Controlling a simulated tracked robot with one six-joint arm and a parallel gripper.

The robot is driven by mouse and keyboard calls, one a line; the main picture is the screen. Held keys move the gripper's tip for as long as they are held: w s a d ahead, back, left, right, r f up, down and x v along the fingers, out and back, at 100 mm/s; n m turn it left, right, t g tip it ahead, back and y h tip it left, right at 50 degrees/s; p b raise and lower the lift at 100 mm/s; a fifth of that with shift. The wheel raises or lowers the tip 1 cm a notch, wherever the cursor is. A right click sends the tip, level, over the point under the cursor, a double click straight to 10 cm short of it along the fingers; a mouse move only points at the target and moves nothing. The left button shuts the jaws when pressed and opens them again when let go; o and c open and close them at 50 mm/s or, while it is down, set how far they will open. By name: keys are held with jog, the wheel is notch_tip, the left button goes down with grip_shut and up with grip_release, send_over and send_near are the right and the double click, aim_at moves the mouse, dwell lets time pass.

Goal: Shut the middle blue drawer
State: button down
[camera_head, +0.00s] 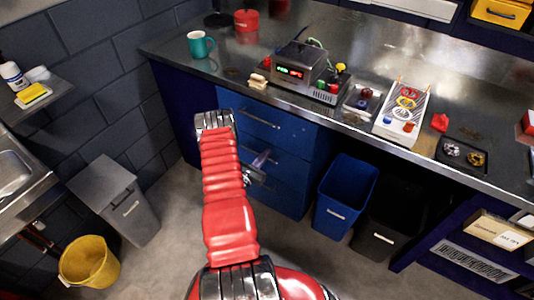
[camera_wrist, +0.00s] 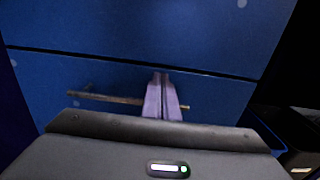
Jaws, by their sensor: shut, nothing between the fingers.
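The bench cabinet has a stack of blue drawers, and the middle blue drawer (camera_head: 285,165) is partly hidden behind my arm and gripper. My gripper (camera_head: 265,155) is in front of it, with its fingers together and nothing between them. In the wrist view, the purple fingertips (camera_wrist: 161,78) point at a blue drawer front (camera_wrist: 215,96) and overlap its bar handle (camera_wrist: 95,96). A dark seam separates this front from the blue panel above. I cannot tell whether the fingers touch the front, or how far the middle drawer stands out.
The top drawer's handle (camera_head: 260,118) is above my gripper. A blue bin (camera_head: 345,195) and a black bin (camera_head: 385,225) stand right of the drawers. A grey bin (camera_head: 120,200) and yellow bucket (camera_head: 88,262) are at left. The floor before the drawers is clear.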

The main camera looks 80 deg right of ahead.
jog(key=v, duration=1.2)
jog(key=shift+a, duration=0.1)
